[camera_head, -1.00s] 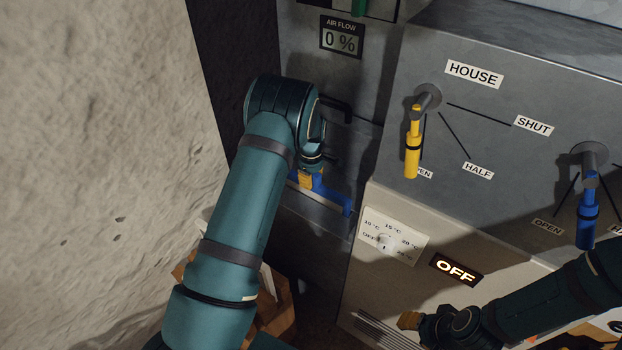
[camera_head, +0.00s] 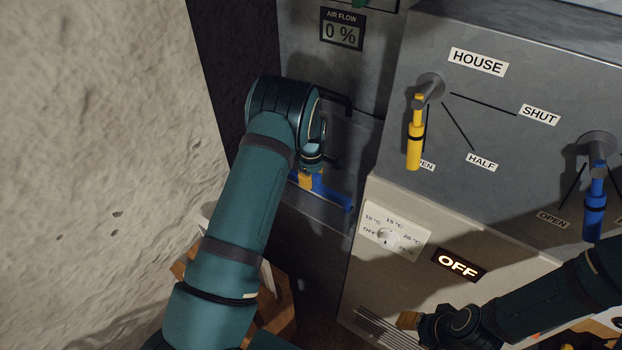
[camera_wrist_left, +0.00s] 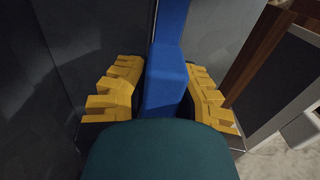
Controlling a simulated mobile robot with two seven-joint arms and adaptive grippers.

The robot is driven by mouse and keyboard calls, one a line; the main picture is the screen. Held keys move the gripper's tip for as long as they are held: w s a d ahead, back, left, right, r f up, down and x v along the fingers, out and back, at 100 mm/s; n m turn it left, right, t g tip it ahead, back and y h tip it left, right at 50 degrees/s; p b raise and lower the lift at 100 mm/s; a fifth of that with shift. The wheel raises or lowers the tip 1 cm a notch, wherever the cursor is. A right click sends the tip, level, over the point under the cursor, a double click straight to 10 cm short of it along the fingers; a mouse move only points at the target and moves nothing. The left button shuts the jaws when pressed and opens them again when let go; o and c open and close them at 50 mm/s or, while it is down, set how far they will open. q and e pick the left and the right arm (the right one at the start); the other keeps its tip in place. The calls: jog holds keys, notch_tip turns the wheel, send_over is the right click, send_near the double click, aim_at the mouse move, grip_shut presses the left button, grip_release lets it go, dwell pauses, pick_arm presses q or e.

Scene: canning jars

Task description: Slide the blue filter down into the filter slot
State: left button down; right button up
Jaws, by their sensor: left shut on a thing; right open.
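The blue filter (camera_head: 335,196) is at the grey unit's wall, low beside my left arm. Only a thin strip of its top shows in the head view, along what looks like the slot's edge; the slot opening is mostly hidden. My left gripper (camera_head: 308,180) is shut on the filter's blue grip. In the left wrist view the blue grip (camera_wrist_left: 165,82) stands between the yellow fingers of my left gripper (camera_wrist_left: 163,92). My right gripper (camera_head: 408,320) is open and empty at the lower right, in front of the beige panel.
The grey box with the yellow lever (camera_head: 415,145) and blue lever (camera_head: 594,210) is at the right. Below it are a dial (camera_head: 386,236) and an OFF display (camera_head: 459,265). An AIR FLOW display (camera_head: 342,30) reads 0 %. A rough wall (camera_head: 90,150) fills the left.

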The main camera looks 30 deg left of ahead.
pick_arm(q)
jog(key=shift+f+b, duration=1)
jog(key=shift+f, duration=0.55)
jog(key=c, duration=0.9)
grip_release()
jog(key=shift+r, duration=0.15)
notch_tip(320, 180, up, 12)
jog(key=shift+f, duration=0.1)
